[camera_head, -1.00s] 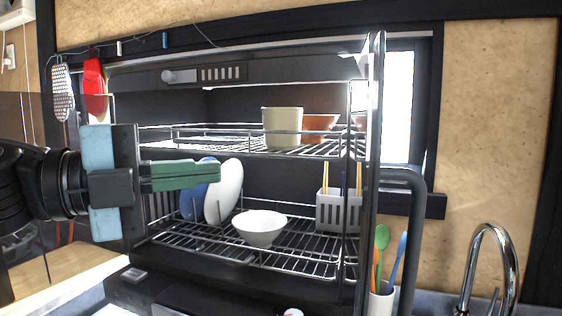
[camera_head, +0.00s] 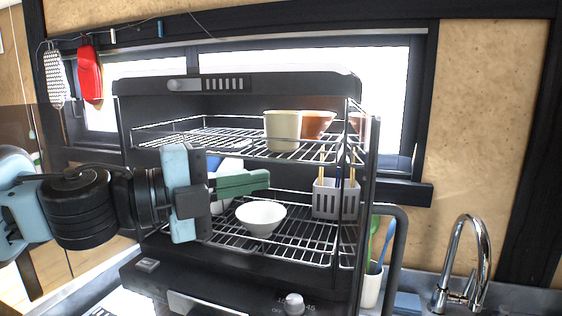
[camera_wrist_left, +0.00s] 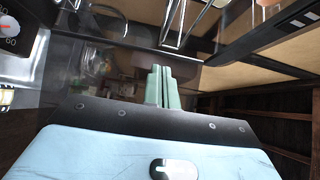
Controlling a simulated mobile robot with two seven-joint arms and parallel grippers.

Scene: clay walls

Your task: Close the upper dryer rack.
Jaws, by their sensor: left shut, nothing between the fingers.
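The dish dryer stands open-fronted, with its dark top panel (camera_head: 210,84) above two wire racks. The upper dryer rack (camera_head: 185,135) holds a cream cup (camera_head: 283,130) and terracotta bowls (camera_head: 316,122). I cannot tell exactly how far it is pulled out. My left gripper (camera_head: 268,180) has green fingers, shut and empty, pointing right below the upper rack's front edge and above the lower rack. In the left wrist view the shut fingers (camera_wrist_left: 160,75) show nothing between them. The gripper partly hides plates on the lower rack. My right gripper is not in view.
The lower rack (camera_head: 290,245) holds a white bowl (camera_head: 261,217) and a grey utensil holder (camera_head: 336,197) with chopsticks. A white cup (camera_head: 371,290) with colored utensils and a chrome faucet (camera_head: 462,260) are at the right. A red mitt (camera_head: 90,75) hangs at upper left.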

